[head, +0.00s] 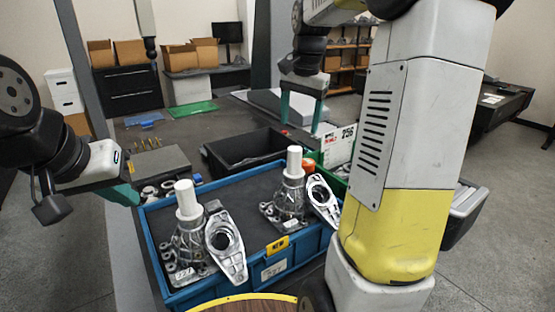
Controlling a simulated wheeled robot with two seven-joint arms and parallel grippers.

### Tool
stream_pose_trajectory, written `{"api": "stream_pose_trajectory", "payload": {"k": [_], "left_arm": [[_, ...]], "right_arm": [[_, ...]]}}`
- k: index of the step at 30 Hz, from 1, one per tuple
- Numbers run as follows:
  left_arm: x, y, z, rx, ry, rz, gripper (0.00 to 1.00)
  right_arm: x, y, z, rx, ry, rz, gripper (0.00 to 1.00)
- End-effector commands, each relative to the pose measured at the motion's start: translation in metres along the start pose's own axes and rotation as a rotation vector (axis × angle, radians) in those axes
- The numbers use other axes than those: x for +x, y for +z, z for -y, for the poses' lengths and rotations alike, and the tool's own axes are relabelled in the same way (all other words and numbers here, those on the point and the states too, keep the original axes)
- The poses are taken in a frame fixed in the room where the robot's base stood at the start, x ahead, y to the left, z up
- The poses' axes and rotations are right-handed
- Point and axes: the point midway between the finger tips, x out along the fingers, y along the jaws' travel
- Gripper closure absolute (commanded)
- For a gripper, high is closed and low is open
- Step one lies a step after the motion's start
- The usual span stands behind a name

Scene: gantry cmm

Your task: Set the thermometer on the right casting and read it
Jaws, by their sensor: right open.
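The right casting (287,201) stands at the back right of a blue bin (210,291), with a white cylinder (294,160) upright on top. The left casting (190,243) stands at the front left, also topped by a white cylinder (188,199). I cannot tell whether either cylinder is the thermometer; no display is readable. My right gripper (301,112) is open, pointing down above and behind the right casting, with nothing visible between its teal fingers. My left gripper (122,194) is at the left, beside the bin; its finger spacing is not clear.
Flat metal brackets (226,246) lean beside the castings. A black tray (247,150) sits behind the blue bin. An orange object (307,165) and a white sign (338,146) are behind the right casting. My large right arm hides the area to the right.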

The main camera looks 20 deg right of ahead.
Motion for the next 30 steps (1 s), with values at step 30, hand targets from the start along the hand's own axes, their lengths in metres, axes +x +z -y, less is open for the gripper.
{"api": "stream_pose_trajectory", "payload": {"k": [30], "left_arm": [[0.000, 0.000, 0.000, 0.000, 0.000, 0.000, 1.00]], "right_arm": [[-0.011, 0.226, -0.073, -0.777, -0.304, -0.315, 0.31]]}}
